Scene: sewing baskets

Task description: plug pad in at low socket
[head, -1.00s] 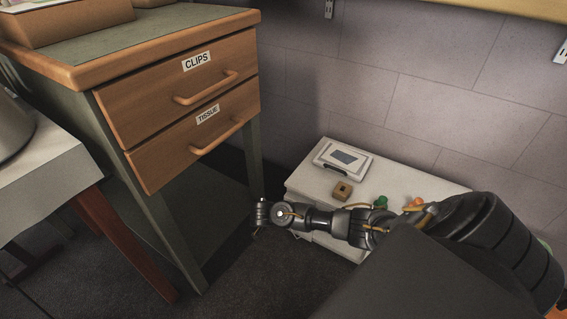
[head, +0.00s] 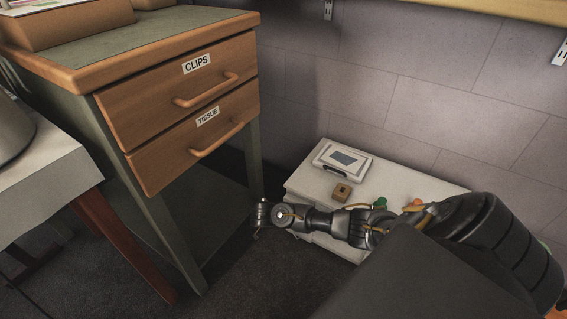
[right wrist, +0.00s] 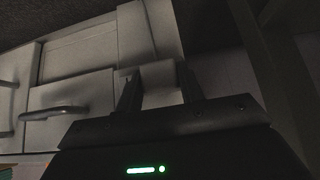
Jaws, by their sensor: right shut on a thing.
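My right gripper (right wrist: 158,88) reaches in low beside the drawer cabinet. In the right wrist view its two dark fingers are shut on a pale, blocky thing (right wrist: 158,78), perhaps the plug; its far side is dim and hard to make out. In the head view my right arm ends between the drawer cabinet's leg and the low white cabinet, and its jaws are too small to read. A white device with a grey screen (head: 344,159) lies on the low cabinet; I cannot tell whether it is the pad. I cannot make out a socket. My left gripper is not in view.
The low white cabinet (head: 312,182) stands against the tiled wall and also holds a small tan block (head: 342,192) and a green item (head: 380,202). A wooden drawer cabinet (head: 170,115) labelled CLIPS and TISSUE stands left. Dark floor (head: 230,290) lies open in front.

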